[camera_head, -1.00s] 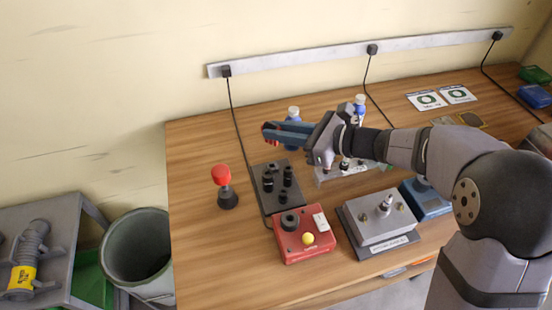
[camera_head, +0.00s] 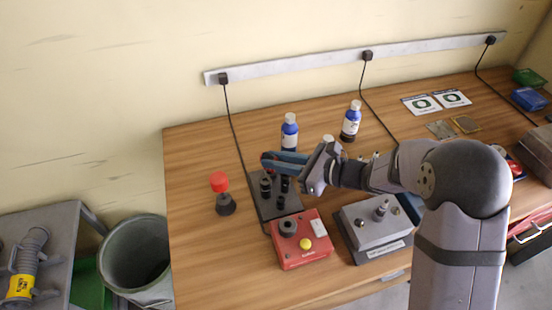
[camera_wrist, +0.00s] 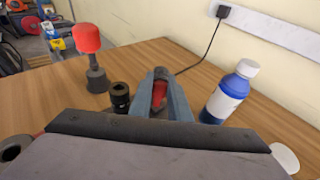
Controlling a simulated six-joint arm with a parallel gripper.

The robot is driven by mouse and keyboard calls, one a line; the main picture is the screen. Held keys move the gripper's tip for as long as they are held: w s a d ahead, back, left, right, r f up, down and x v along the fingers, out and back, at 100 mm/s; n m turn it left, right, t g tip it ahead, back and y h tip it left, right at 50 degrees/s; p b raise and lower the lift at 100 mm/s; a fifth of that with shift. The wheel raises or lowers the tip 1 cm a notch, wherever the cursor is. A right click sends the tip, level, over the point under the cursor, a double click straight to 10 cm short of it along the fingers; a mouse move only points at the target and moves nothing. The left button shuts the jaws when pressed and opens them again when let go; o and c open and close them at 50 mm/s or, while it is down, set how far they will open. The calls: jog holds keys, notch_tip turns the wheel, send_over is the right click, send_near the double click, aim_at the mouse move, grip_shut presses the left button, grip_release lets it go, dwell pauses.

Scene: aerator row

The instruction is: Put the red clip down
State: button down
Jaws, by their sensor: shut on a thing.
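My gripper (camera_head: 272,162) reaches left over the table, above the back of a dark plate (camera_head: 264,206) that bears several black round pieces. In the wrist view its blue-grey fingers (camera_wrist: 160,92) are shut on the red clip (camera_wrist: 159,97). The clip shows as a red piece between the fingers, with a dark end at the tips. Most of it is hidden by the fingers. I cannot tell whether it touches anything below.
A red-topped post on a black base (camera_head: 220,184) stands left of the plate. Blue bottles (camera_head: 289,133) (camera_head: 351,121) stand behind my arm. A red box with a yellow button (camera_head: 300,252) and a grey box (camera_head: 372,222) sit in front. The left table edge is clear.

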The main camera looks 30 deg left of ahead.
jog(key=shift+f, duration=0.1)
jog(key=shift+f+b, duration=0.35)
jog(key=shift+b, duration=0.15)
jog(key=shift+s+f, duration=0.1)
jog(key=shift+f, duration=0.1)
